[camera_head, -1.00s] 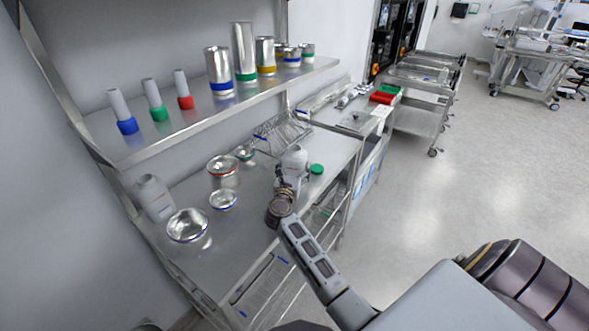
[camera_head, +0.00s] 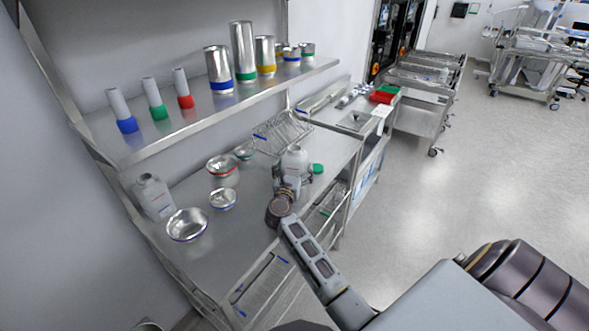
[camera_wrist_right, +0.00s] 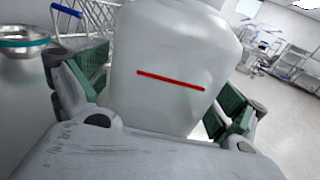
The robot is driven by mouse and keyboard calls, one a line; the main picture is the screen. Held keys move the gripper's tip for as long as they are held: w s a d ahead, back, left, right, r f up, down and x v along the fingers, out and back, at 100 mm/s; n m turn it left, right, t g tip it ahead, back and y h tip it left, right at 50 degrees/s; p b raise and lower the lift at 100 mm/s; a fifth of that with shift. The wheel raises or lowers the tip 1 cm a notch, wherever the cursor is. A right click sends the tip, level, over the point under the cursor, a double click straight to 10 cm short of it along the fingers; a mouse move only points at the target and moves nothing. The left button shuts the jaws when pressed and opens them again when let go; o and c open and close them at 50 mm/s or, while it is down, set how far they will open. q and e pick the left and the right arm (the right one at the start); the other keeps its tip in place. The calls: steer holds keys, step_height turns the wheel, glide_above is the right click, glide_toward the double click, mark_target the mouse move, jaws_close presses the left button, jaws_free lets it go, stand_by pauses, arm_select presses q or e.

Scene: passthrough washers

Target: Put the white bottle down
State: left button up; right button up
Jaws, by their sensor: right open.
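A white bottle (camera_head: 294,160) stands upright on the steel table (camera_head: 250,225), close to the right arm's end. It fills the middle of the right wrist view (camera_wrist_right: 165,65), with a red line across its face. My right gripper (camera_head: 288,186) is around the bottle's near side. In the wrist view its green-padded fingers (camera_wrist_right: 165,95) are spread on both sides of the bottle, and the jaws are open. The bottle's base is hidden by the gripper. A second white bottle (camera_head: 153,196) stands at the table's left end. My left gripper is not in view.
Metal bowls (camera_head: 187,225) stand left of the gripper. A green cap (camera_head: 318,168) lies right of the bottle, and a wire rack (camera_head: 283,131) is behind it. A shelf (camera_head: 205,108) with cylinders and canisters hangs above the table's back.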

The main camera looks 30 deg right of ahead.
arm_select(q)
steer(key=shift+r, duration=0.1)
arm_select(e)
steer(key=shift+r, duration=0.15)
steer(key=b+v, duration=0.1)
steer(key=v, duration=0.9)
steer(key=shift+s+a+b, duration=0.15)
steer(key=shift+b, duration=0.2)
steer(key=shift+s+a, duration=0.35)
steer(key=shift+s, duration=0.05)
steer(key=shift+s+a, duration=0.15)
steer(key=shift+a, duration=0.05)
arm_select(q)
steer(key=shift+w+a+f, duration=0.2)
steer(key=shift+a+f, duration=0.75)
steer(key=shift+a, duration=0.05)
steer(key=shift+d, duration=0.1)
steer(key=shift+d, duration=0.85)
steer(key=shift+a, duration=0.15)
